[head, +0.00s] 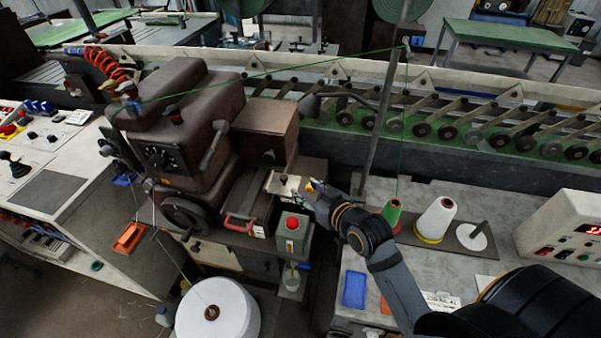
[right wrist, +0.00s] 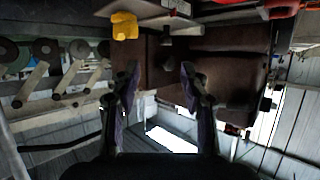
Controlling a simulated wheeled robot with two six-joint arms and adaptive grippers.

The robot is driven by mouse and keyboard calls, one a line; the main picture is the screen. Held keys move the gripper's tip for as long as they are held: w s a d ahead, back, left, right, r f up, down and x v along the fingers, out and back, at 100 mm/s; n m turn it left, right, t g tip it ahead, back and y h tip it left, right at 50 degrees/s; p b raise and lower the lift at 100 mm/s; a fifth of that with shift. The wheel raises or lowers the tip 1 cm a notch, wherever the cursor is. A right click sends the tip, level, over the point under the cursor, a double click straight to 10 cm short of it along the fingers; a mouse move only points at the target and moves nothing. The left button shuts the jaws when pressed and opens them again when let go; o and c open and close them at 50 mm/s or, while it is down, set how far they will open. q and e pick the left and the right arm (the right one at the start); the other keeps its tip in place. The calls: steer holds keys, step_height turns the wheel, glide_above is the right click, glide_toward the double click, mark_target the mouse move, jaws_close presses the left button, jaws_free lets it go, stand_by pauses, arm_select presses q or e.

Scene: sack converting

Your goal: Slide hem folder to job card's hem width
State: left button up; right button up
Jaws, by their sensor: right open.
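My right gripper (head: 316,190) reaches in from the right to the pale metal plate (head: 284,184) at the front of the brown sewing machine (head: 190,115). In the right wrist view its two fingers (right wrist: 160,88) are spread with nothing between them. A yellow block (right wrist: 125,27) at the upper left of that view, perhaps the hem folder's knob, is apart from the fingers. The folder itself cannot be told clearly. A white printed card (head: 441,301), perhaps the job card, lies on the right table; its writing is too small to read. My left gripper is not in view.
A box with a red button (head: 292,224) stands just below the gripper. A green thread cone (head: 391,214) and a white cone (head: 436,218) stand to the right. A blue tray (head: 354,290) lies in front. A vertical post (head: 384,110) rises behind my arm.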

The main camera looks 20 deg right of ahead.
mark_target(284, 177)
steer(key=x, duration=0.2)
steer(key=p+x, duration=0.1)
steer(key=x, duration=0.1)
steer(key=a+x, duration=0.1)
steer(key=x, duration=0.2)
steer(key=shift+r, duration=0.2)
steer(key=x, duration=0.2)
steer(key=shift+w+f+p, duration=0.2)
steer(key=shift+f+p, duration=0.05)
steer(key=shift+p, duration=0.15)
steer(key=shift+w+a+f, duration=0.1)
steer(key=shift+w, duration=0.2)
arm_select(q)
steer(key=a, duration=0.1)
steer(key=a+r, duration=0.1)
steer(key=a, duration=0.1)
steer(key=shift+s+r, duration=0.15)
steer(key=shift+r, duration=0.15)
arm_select(e)
jaws_close()
